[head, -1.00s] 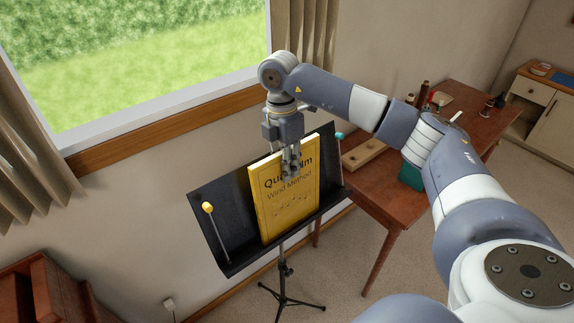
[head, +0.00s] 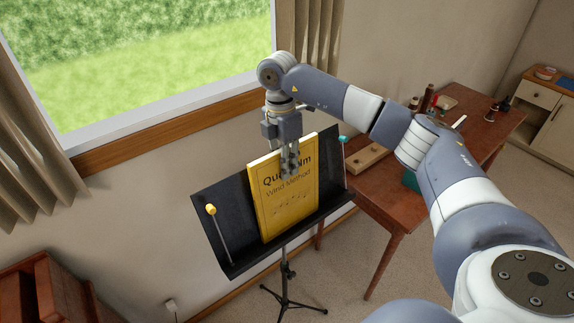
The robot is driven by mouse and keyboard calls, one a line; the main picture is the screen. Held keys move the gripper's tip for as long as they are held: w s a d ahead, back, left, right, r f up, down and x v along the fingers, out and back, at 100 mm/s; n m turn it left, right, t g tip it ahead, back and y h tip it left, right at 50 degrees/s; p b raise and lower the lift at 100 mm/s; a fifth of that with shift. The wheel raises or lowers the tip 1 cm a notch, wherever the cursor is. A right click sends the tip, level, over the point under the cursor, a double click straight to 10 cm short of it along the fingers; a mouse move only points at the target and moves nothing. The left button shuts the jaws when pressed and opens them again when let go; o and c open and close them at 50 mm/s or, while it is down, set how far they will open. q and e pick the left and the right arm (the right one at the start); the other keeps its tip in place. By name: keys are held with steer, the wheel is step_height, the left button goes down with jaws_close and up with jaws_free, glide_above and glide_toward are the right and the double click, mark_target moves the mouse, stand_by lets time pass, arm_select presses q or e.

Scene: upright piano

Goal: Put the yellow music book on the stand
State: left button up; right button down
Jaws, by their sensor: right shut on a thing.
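The yellow music book (head: 287,209) stands upright on the black music stand (head: 218,207), its front cover facing me. Its lower edge is at the stand's ledge, and its back is near the stand's back plate. I cannot tell whether it rests fully on the ledge. My right gripper (head: 290,172) points down and is shut on the book's top edge, covering part of the title. My left gripper is not in view.
Page-holder arms with a yellow tip (head: 211,210) and a teal tip (head: 342,139) stand at the stand's sides. A wooden table (head: 388,210) with several small items is close on the right. A window (head: 140,60) is behind.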

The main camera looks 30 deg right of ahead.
steer(key=c, duration=1.5)
jaws_free()
steer(key=shift+c, duration=0.2)
steer(key=r, duration=0.4)
steer(key=w+r, duration=0.1)
steer(key=r, duration=0.7)
steer(key=shift+w+a, duration=0.1)
steer(key=shift+w, duration=0.05)
